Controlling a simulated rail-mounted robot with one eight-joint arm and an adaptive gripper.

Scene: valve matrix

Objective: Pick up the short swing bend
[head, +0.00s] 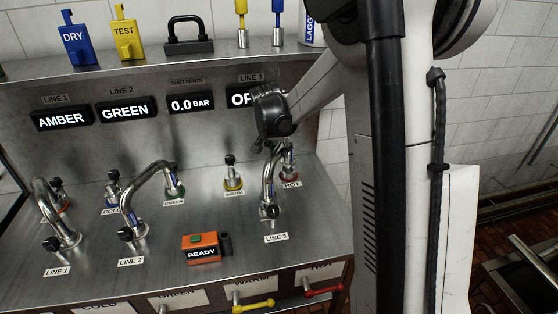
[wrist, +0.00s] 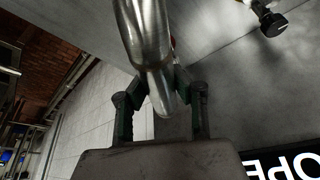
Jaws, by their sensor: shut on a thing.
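A chrome swing bend (head: 267,182) stands at the LINE 3 label, and its upper part reaches toward the HOT port (head: 290,176). It looks like the short one. My gripper (head: 273,146) is at the top of this bend. In the wrist view, the jaws of my gripper (wrist: 160,92) are shut on the shiny curved tube of the bend (wrist: 148,35), one finger on each side. My arm and gripper partly hide the bend's top. I cannot tell whether its ends are seated or lifted.
Other chrome bends stand at LINE 1 (head: 48,212) and LINE 2 (head: 148,185). The WARM port (head: 233,174) is free to the left. An orange READY box (head: 201,247) sits in front. A shelf (head: 150,62) with tags and a padlock-like block (head: 188,38) runs above.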

